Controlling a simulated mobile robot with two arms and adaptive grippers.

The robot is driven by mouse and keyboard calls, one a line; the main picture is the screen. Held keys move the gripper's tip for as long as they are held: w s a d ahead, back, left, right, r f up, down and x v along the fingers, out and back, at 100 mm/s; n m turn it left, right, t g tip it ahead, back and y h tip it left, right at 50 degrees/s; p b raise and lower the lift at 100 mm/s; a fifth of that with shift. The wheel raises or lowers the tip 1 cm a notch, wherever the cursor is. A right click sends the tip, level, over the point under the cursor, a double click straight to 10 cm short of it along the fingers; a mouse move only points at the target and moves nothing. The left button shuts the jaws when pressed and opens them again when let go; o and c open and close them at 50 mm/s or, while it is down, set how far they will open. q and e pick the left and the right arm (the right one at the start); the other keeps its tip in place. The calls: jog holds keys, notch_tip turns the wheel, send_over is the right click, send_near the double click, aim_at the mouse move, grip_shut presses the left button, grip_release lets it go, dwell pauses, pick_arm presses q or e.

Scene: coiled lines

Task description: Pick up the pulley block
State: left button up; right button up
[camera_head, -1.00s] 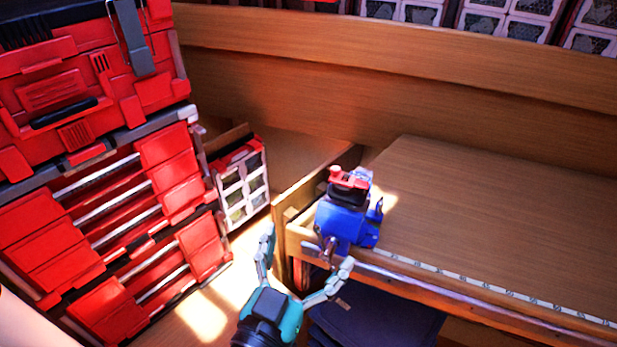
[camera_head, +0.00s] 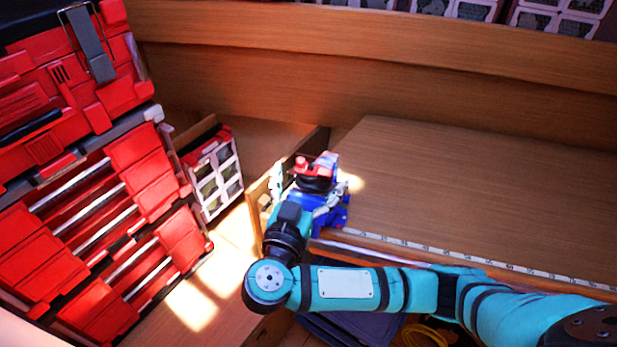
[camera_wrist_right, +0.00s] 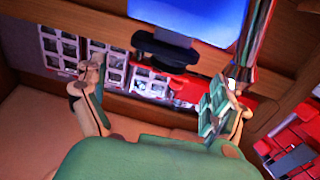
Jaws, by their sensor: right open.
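A small red and black thing (camera_head: 318,172), which I take to be the pulley block, sits on top of a blue vise-like body (camera_head: 334,216) at the left corner of the wooden bench. My right gripper (camera_head: 302,190) is open in front of it, fingers spread to either side in the head view. My wrist and gripper hide part of the blue body. In the right wrist view the right gripper (camera_wrist_right: 158,98) is open and empty, with a black piece (camera_wrist_right: 164,52) and the blue body (camera_wrist_right: 190,18) beyond the fingertips. My left gripper is not in view.
A tall stack of red toolboxes (camera_head: 90,190) stands at the left. A small red-and-white organiser case (camera_head: 214,178) stands behind the bench's left end. The bench top (camera_head: 450,180) is clear to the right, with a measuring strip (camera_head: 450,256) along its front edge.

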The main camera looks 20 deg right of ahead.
aim_at(313, 171)
jog(key=x, duration=0.2)
jog(key=shift+w+d+r+p, duration=0.2)
jog(key=shift+w+d+p, duration=0.05)
jog(key=shift+p, duration=0.1)
jog(key=shift+w+d+f, duration=0.15)
jog(key=shift+w+d, duration=0.05)
jog(key=shift+w, duration=0.15)
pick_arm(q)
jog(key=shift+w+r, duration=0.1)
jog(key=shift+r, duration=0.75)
pick_arm(e)
jog(key=shift+s+a, duration=0.1)
jog(key=shift+c, duration=0.3)
jog(key=shift+c, duration=1.1)
jog(key=c, duration=1.5)
